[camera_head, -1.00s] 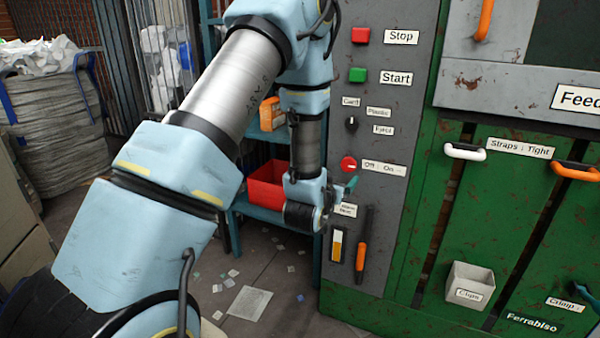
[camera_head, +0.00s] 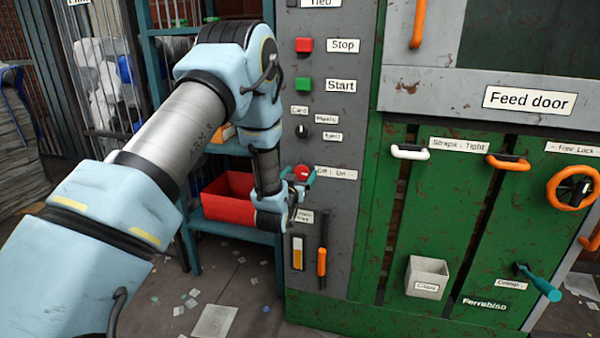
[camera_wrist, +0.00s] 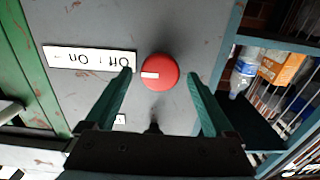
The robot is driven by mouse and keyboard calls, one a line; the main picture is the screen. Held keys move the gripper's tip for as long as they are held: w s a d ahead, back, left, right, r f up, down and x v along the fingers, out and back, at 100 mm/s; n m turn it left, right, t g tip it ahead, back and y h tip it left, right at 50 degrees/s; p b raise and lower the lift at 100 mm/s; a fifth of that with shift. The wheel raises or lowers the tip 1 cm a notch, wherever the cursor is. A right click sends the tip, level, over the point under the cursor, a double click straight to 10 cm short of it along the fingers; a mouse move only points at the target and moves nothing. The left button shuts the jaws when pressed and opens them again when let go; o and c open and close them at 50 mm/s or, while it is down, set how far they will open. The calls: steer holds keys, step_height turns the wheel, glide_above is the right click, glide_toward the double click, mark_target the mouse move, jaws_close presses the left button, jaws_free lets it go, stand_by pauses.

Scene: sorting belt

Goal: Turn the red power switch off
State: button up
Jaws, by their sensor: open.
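The red power switch (camera_head: 301,172) is a round red knob on the grey panel, beside a white "Off : On" label (camera_head: 338,174). In the wrist view the knob (camera_wrist: 164,70) shows whole, with a white mark pointing left towards the upside-down label (camera_wrist: 88,59). My gripper (camera_head: 299,183) is at the knob in the head view and partly covers it. In the wrist view its two teal fingers (camera_wrist: 160,77) are spread, one on each side of the knob, with gaps between. I cannot tell whether the fingertips reach past the knob's face.
Above the knob are a black selector (camera_head: 302,131), a green Start button (camera_head: 303,84) and a red Stop button (camera_head: 304,45). A red bin (camera_head: 229,196) stands on the shelf to the left.

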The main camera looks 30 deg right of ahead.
steer(key=shift+w+d, duration=0.2)
steer(key=c, duration=1.3)
